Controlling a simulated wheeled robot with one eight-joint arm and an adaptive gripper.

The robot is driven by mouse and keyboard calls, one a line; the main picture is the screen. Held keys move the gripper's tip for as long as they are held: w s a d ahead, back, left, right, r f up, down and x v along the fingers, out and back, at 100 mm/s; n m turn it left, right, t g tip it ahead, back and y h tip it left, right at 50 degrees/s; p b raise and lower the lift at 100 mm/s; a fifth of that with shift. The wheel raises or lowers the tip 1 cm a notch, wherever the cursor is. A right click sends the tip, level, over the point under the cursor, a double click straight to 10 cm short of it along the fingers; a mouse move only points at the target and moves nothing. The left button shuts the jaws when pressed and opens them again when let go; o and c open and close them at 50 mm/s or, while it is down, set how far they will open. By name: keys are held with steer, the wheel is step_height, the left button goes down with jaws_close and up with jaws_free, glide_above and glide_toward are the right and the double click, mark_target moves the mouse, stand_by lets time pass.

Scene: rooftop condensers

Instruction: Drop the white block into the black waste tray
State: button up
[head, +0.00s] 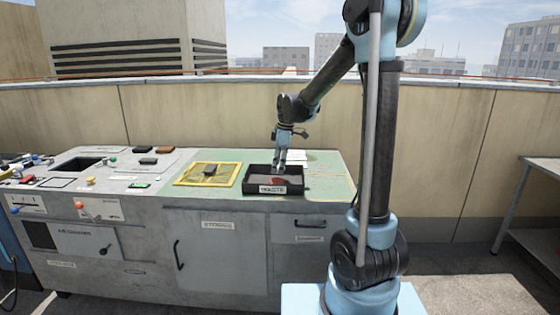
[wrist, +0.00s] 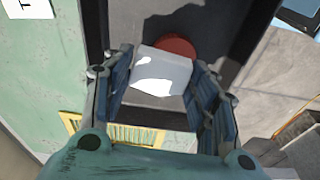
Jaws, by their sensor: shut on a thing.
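My gripper (head: 281,166) is over the black waste tray (head: 262,192), which carries a white label on its front and stands on the green part of the counter. In the wrist view my gripper (wrist: 170,98) is shut on the white block (wrist: 160,72), with a finger on each side of it. The dark tray (wrist: 122,22) lies beneath the block in that view. A round red thing (wrist: 178,46) shows partly behind the block, inside the tray. In the head view the block is too small to make out clearly between the fingers.
Further left are a dark recess (head: 83,164) and several small coloured items. A grey side table (head: 540,172) stands at the right. A white sheet (head: 292,157) lies behind the tray.

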steer(key=shift+f, duration=0.35)
steer(key=o, duration=0.7)
steer(key=r, duration=0.4)
steer(key=d+r, duration=0.1)
steer(key=r, duration=0.6)
steer(key=shift+d+r, duration=0.4)
